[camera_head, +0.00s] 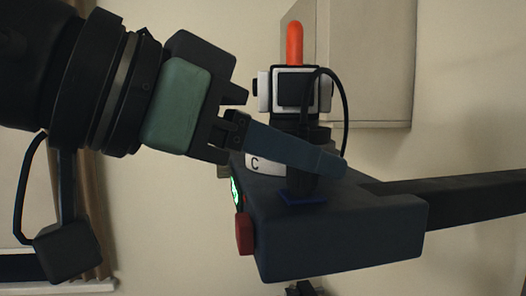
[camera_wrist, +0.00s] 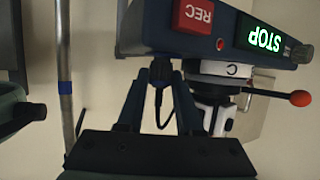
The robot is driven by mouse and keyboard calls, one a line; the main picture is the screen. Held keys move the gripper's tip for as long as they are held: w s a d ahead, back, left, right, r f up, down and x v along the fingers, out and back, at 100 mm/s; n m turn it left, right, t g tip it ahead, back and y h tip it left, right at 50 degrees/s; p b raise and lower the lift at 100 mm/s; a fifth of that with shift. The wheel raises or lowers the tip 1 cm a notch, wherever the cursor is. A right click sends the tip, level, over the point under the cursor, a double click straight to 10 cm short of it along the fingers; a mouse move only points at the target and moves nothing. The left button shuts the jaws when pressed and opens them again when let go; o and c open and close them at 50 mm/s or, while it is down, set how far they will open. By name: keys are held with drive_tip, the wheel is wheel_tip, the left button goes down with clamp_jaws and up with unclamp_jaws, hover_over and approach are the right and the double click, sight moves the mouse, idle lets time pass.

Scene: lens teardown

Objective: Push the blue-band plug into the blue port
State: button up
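The plug (camera_head: 302,184) is a dark cylinder with a black cable, standing upright on or just above the blue port (camera_head: 290,199) on top of the dark box (camera_head: 340,240). I cannot tell how deep it sits, and its blue band does not show clearly. My gripper (camera_head: 325,163) reaches in from the left, its fingertips around the plug's upper part. In the wrist view the plug (camera_wrist: 160,72) is between the two fingertips, which appear closed on its sides. The port is hidden there.
A white and black device with an orange-tipped lever (camera_head: 295,43) stands behind the plug, close to my finger. The box has a red REC button (camera_wrist: 197,14) and a green STOP display (camera_wrist: 264,39). A grey pole (camera_wrist: 65,120) with a blue ring stands left.

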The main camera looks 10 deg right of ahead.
drive_tip(key=o, duration=0.4)
drive_tip(key=b+v, duration=0.3)
drive_tip(key=v, duration=1)
drive_tip(key=shift+b, duration=0.35)
